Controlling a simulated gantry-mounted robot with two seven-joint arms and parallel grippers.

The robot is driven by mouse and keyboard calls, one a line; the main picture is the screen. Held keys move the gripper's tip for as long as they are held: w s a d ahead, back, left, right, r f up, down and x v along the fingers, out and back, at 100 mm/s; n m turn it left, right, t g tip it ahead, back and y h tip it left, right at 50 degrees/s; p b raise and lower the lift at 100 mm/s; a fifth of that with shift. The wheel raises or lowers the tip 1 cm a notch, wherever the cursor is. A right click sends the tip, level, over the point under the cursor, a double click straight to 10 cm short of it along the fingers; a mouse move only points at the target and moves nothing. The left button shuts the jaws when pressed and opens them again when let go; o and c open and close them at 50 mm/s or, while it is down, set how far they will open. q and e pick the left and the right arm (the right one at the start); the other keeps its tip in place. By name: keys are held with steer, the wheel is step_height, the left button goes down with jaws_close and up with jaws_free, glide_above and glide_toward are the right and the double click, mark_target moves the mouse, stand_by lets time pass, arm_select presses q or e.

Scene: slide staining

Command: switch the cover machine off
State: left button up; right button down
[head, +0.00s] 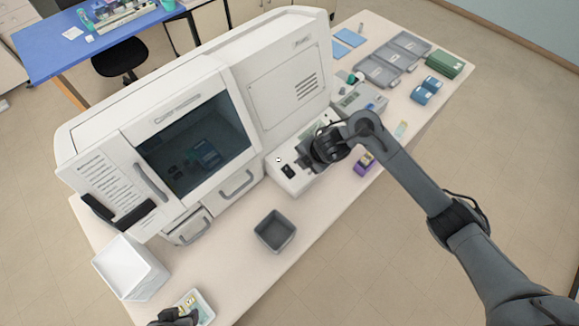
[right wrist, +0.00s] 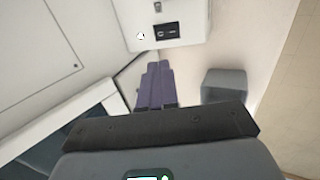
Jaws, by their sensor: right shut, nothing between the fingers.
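The cover machine (head: 185,120) is a large white unit with a dark window, standing on the bench. A low white front section (head: 290,182) carries a black rocker switch (head: 288,171) with a small white round mark beside it. The switch also shows in the right wrist view (right wrist: 166,31), beyond my fingertips. My right gripper (head: 303,163) is over this low section, close to the switch; its fingers are together and empty in the right wrist view (right wrist: 158,66). I see no clear contact with the switch. My left gripper (head: 176,318) is partly cut off at the bottom edge.
A grey open bin (head: 274,231) stands in front of the machine. A white container (head: 130,268) and a small tray (head: 204,306) are at the front left. A purple item (head: 364,163) lies right of my right gripper. Grey trays (head: 378,71) and blue boxes (head: 426,91) are further right.

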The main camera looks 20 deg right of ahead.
mark_target(288, 170)
steer(key=x, duration=1.3)
steer(key=shift+s+b, duration=0.1)
steer(key=shift+b, duration=0.3)
steer(key=shift+f+b, duration=0.3)
steer(key=shift+b, duration=0.05)
steer(key=shift+r, duration=0.1)
steer(key=shift+d, duration=0.1)
steer(key=shift+s+d+p, duration=0.15)
steer(key=shift+s+p, duration=0.15)
steer(key=shift+p, duration=0.2)
steer(key=shift+s+d, duration=0.1)
steer(key=shift+s, duration=0.3)
